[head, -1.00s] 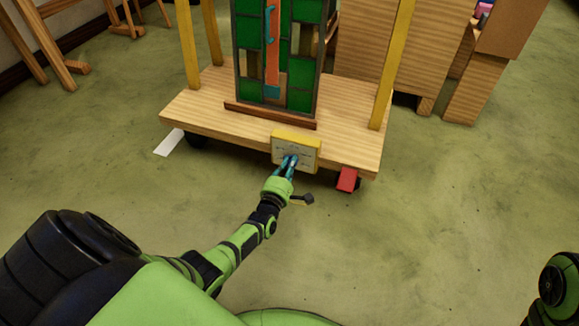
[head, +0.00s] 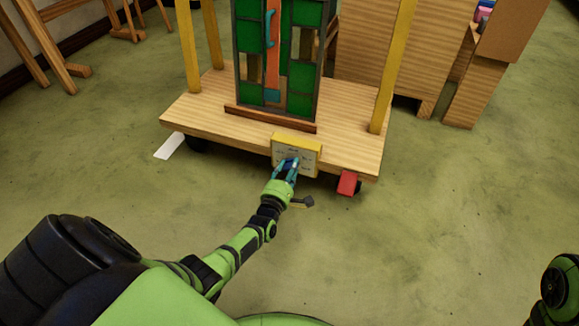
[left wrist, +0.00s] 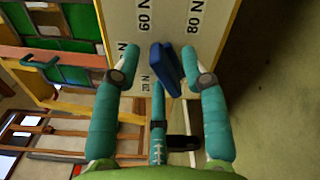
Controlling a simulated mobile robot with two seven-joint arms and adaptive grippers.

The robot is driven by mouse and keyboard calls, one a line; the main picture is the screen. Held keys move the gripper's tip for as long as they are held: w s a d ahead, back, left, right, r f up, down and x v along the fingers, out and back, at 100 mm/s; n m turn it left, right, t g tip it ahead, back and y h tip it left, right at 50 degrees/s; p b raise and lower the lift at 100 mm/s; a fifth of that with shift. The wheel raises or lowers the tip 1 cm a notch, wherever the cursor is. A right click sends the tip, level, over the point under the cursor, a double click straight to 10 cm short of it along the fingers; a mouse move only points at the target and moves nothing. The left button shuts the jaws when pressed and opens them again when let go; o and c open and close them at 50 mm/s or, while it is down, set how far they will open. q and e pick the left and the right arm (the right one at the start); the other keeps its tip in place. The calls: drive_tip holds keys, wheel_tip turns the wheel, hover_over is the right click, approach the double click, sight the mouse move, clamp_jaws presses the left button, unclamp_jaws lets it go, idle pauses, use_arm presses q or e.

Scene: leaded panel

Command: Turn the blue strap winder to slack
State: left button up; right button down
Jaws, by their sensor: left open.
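The blue strap winder (left wrist: 166,70) shows in the left wrist view as a flat blue handle on a pale dial face (left wrist: 170,20). The face has a yellow edge and bears the marks 20 N, 60 N and 80 N. I cannot tell which mark the winder points at. My left gripper (head: 286,167) is in front of the dial box (head: 297,146) on the cart's front edge. Its teal fingers are open, one on each side of the winder, with gaps visible. In the head view the fingers largely hide the winder. My right gripper is not in view.
The wooden cart (head: 215,115) carries a green and orange leaded panel (head: 303,84) between yellow posts (head: 392,65). A red block (head: 347,183) is at the cart's front right wheel. A white strip (head: 169,146) lies on the floor at left. The floor in front is clear.

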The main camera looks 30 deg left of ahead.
use_arm(q)
drive_tip(key=shift+r, duration=0.1)
drive_tip(key=r, duration=0.9)
drive_tip(key=shift+w+a+r, duration=0.1)
drive_tip(key=shift+a+r, duration=0.05)
drive_tip(key=shift+a, duration=0.05)
drive_tip(key=shift+d+r, duration=0.1)
drive_tip(key=shift+r, duration=0.25)
drive_tip(key=shift+d, duration=0.1)
